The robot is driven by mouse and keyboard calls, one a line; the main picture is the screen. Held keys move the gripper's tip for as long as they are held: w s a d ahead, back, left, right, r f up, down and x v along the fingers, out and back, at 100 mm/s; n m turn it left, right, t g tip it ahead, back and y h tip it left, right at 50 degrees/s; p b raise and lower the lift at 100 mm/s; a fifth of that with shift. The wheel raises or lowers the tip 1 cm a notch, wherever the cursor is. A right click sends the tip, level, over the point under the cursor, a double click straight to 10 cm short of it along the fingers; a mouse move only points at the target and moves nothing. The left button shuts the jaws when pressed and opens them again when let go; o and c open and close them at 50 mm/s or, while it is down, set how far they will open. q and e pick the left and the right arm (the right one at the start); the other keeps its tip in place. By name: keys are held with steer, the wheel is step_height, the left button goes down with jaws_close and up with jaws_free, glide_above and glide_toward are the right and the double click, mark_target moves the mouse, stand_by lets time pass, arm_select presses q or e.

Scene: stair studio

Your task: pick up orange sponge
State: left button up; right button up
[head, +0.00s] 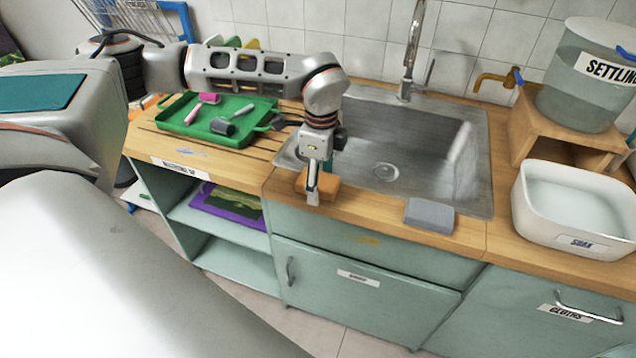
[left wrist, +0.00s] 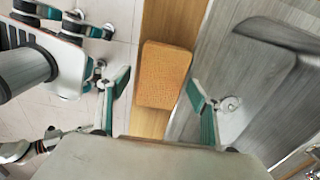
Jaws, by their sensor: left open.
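The orange sponge (left wrist: 163,76) lies on the wooden counter strip in front of the steel sink. In the left wrist view it sits between the two spread fingers of my left gripper (left wrist: 158,102), a little beyond their tips. In the head view the sponge (head: 326,188) is partly hidden behind my left gripper (head: 318,185), which hangs down over the front edge of the counter there. The left gripper is open and holds nothing.
The sink (head: 385,135) with its tall tap lies behind the sponge. A grey block (head: 430,216) lies on the counter's front edge to the right. A green tray (head: 190,132) with tools stands at the left, a white basin (head: 572,240) at the right.

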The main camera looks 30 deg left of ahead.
mark_target(321, 180)
arm_select(q)
steer(key=c, duration=0.8)
steer(key=shift+c, duration=0.2)
step_height(321, 180, up, 20)
steer(key=shift+o, duration=0.5)
